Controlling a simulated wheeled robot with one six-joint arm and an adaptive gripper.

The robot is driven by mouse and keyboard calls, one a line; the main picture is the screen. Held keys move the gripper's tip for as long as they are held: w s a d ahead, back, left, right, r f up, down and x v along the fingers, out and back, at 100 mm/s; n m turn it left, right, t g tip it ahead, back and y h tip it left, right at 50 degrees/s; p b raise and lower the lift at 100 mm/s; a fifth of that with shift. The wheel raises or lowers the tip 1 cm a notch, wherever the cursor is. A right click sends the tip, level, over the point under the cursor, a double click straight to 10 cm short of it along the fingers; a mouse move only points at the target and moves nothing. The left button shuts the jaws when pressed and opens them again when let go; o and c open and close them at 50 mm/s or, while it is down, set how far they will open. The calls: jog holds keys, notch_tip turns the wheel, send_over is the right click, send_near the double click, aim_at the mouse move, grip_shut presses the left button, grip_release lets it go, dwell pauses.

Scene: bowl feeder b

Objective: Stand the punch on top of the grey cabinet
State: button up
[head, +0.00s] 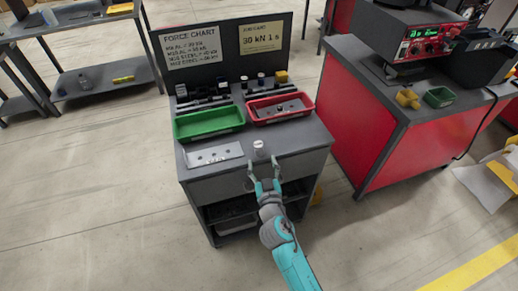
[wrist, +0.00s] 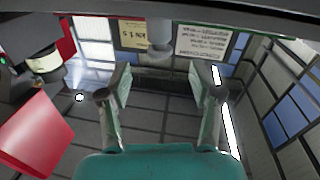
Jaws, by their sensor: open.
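A small grey cylinder with a pale top, seemingly the punch (head: 258,148), stands upright near the front edge of the grey cabinet (head: 215,188). My gripper (head: 264,178) is open and empty, in front of the cabinet's front edge and just short of the cylinder. In the wrist view, which looks upside down, the cylinder (wrist: 160,48) shows at top centre, beyond and between the two open fingers of my gripper (wrist: 160,90). The fingers appear apart from it.
A green tray (head: 208,134), a red tray (head: 250,114) and a pale plate with holes (head: 213,156) lie on the cabinet top. A sign board (head: 222,60) stands behind. A red bench (head: 385,150) is close on the right. Open floor lies left.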

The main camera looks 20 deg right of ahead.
aim_at(259, 148)
jog(key=shift+w+d, duration=0.2)
jog(key=shift+w, duration=1.15)
jog(key=shift+w+d, duration=0.2)
jog(key=shift+w, duration=1.1)
jog(key=shift+w+d, duration=0.2)
jog(key=shift+w, duration=1.15)
grip_shut()
